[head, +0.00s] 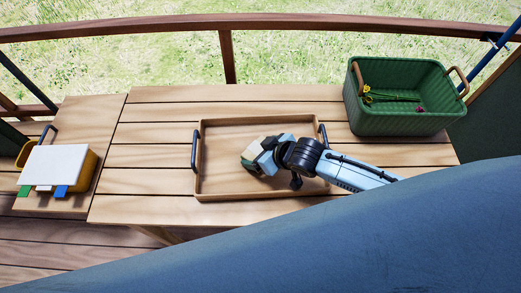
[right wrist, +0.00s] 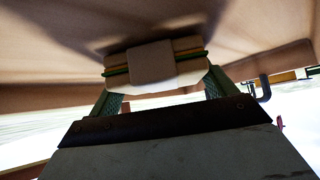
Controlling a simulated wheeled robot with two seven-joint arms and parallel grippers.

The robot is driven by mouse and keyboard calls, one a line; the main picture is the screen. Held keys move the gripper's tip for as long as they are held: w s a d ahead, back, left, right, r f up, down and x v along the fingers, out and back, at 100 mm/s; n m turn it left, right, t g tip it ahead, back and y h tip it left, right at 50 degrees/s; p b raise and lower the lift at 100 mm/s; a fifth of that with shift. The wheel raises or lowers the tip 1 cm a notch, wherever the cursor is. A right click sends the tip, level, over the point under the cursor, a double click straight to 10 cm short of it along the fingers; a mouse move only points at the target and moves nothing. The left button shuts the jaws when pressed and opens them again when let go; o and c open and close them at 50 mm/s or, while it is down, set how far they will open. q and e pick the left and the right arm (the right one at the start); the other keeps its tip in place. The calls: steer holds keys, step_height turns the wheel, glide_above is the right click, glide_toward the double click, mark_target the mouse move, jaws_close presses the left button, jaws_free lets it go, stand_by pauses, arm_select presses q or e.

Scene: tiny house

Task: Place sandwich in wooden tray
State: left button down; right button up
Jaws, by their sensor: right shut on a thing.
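The wooden tray (head: 220,188) lies on the slatted table, with a dark handle at each short side. My right gripper (head: 258,158) reaches in from the right and is over the inside of the tray. It is shut on the sandwich (head: 252,152), whose pale bread shows at the fingertips. In the right wrist view the sandwich (right wrist: 152,64) sits between the two green fingers, with green and yellow filling edges showing, close to a wooden surface of the tray. I cannot tell whether it touches the tray floor. My left gripper is not in view.
A green basket (head: 405,122) with wooden handles and a few small items stands at the back right of the table (head: 150,155). A yellow container with a white top (head: 55,165) stands at the left. The table left of the tray is clear. A wooden railing (head: 150,24) runs behind.

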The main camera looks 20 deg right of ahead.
steer(key=shift+f, duration=0.15)
steer(key=o, duration=1)
steer(key=shift+r, duration=0.25)
steer(key=p+v, duration=0.2)
steer(key=v, duration=1)
steer(key=shift+p, duration=0.3)
